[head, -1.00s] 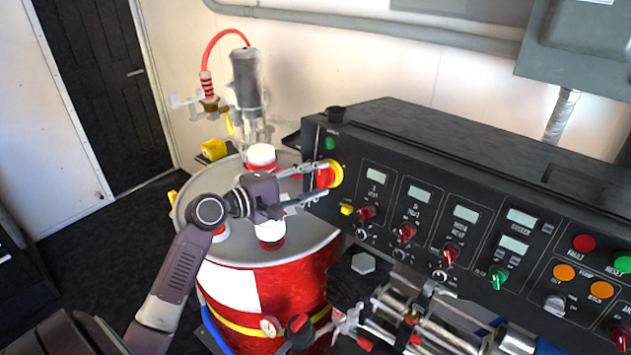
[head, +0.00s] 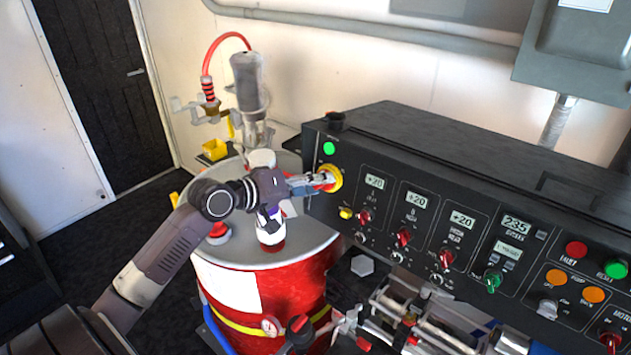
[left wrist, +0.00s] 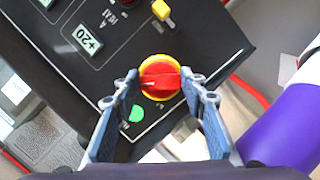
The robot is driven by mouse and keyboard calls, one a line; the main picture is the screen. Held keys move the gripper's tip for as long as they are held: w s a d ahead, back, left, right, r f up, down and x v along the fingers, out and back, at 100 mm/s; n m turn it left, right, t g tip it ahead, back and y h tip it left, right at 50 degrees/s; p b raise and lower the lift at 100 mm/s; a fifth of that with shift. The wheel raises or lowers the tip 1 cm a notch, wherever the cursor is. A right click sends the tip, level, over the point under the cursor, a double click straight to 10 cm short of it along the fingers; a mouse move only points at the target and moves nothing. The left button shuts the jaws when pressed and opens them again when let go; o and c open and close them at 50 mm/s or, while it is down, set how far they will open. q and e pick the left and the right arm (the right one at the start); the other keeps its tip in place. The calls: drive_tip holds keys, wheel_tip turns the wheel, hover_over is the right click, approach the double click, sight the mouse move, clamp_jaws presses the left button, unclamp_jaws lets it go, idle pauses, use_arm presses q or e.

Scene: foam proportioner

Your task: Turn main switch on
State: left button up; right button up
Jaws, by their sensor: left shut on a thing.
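The main switch (head: 336,178) is a red rotary knob on a yellow ring, at the left end of the black control panel. In the left wrist view its red knob (left wrist: 160,82) lies between the two fingers. My left gripper (head: 322,181) reaches it from the left, across the top of the drum, and is shut on the knob. It also shows in the left wrist view (left wrist: 159,90). The green lamp (head: 329,148) above the switch is bright. The displays (head: 375,181) read +20 and another reads about 235. My right gripper is not in view.
A red and white drum (head: 265,285) stands below my left arm. A pump (head: 249,85) with a red hose rises behind it. Several red knobs (head: 404,237) line the panel to the right. Metal pipework and valves (head: 430,320) are below the panel.

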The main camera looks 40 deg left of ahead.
use_arm(q)
drive_tip(key=shift+d+f+m, duration=0.1)
drive_tip(key=shift+f+m, duration=0.1)
drive_tip(key=shift+m, duration=0.3)
drive_tip(key=o, duration=1.2)
drive_tip(key=shift+c, duration=0.2)
drive_tip(key=v, duration=1.2)
drive_tip(key=shift+r, duration=0.3)
drive_tip(key=shift+d+f, duration=0.1)
